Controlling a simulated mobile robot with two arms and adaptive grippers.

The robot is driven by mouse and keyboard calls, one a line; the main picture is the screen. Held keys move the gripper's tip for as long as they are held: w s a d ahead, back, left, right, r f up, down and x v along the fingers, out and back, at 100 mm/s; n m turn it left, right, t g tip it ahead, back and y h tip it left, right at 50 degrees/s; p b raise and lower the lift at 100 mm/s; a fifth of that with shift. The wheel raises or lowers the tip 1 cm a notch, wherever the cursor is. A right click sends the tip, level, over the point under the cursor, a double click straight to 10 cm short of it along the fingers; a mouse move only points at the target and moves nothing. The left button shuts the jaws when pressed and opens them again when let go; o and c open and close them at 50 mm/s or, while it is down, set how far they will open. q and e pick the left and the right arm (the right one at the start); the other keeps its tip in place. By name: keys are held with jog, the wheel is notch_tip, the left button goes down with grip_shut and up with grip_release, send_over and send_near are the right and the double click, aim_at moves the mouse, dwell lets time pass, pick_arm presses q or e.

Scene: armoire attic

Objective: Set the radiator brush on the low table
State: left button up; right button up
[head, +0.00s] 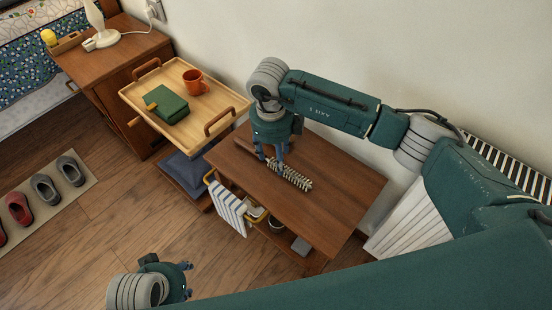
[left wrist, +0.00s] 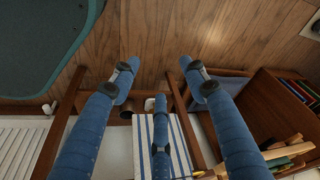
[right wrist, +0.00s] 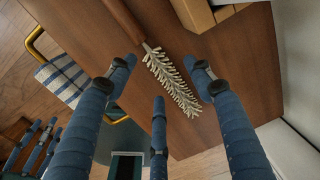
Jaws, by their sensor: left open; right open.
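The radiator brush (head: 296,179) lies on the brown wooden low table (head: 335,195), its pale bristles toward the right and its wooden handle toward the upper left. My right gripper (head: 274,157) is over the brush near where handle and bristles meet. In the right wrist view, the brush's bristles (right wrist: 172,78) show between the spread fingers of the right gripper (right wrist: 168,75), which is open and not closed on it. My left gripper (head: 188,279) is open and empty, low in the front, away from the table; its spread fingers (left wrist: 155,70) also show in the left wrist view.
A wooden tray (head: 222,93) with a green box (head: 166,104) and orange mug (head: 195,82) stands left of the table. A striped towel (head: 229,207) hangs at the table's front left. Slippers (head: 45,188) lie on a mat. The table's right part is clear.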

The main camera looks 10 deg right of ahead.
aim_at(274, 167)
pick_arm(q)
notch_tip(274, 167, down, 4)
jog(key=shift+f+p, duration=0.2)
jog(key=shift+p, duration=0.3)
pick_arm(e)
notch_tip(274, 167, up, 9)
jog(key=shift+s+a, duration=0.15)
jog(key=shift+a, duration=0.1)
